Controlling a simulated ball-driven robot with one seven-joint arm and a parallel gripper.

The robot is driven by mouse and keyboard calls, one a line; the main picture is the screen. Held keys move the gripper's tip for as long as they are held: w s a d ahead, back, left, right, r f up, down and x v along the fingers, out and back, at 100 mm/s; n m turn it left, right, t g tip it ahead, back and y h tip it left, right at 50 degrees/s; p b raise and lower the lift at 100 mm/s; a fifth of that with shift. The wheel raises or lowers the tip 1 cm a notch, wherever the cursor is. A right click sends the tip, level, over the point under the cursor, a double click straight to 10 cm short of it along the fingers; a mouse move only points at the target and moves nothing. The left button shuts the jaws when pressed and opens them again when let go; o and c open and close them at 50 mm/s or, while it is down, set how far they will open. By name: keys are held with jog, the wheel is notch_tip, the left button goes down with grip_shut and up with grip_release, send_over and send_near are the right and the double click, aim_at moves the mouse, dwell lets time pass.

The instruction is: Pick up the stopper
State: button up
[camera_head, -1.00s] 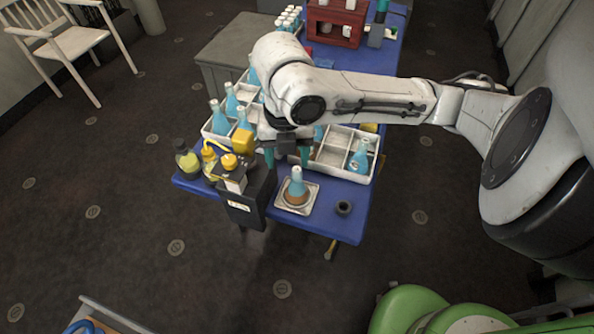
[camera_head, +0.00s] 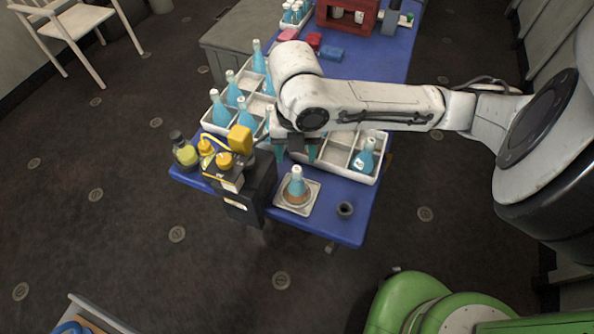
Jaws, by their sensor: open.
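A small dark round piece with a hollow-looking top (camera_head: 345,209) sits on the front right of the blue table (camera_head: 335,230); it may be the stopper, but I cannot tell for sure. Left of it, a flask with blue upper part and brown base (camera_head: 297,187) stands upright on a small square tray (camera_head: 310,205). My gripper (camera_head: 297,158) points down with teal fingertips apart and nothing visible between them. It is above and behind the flask, in front of the white divided crate, and apart from the dark piece.
A dark box-shaped device (camera_head: 245,205) and yellow-capped bottles (camera_head: 205,148) crowd the front left. A red rack (camera_head: 347,22) stands at the back. The table's front right corner is clear around the dark piece.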

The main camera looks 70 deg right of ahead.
aim_at(297, 169)
jog(key=shift+s+a+f, duration=0.15)
jog(key=shift+f, duration=2.5)
jog(key=shift+c, duration=0.2)
grip_shut()
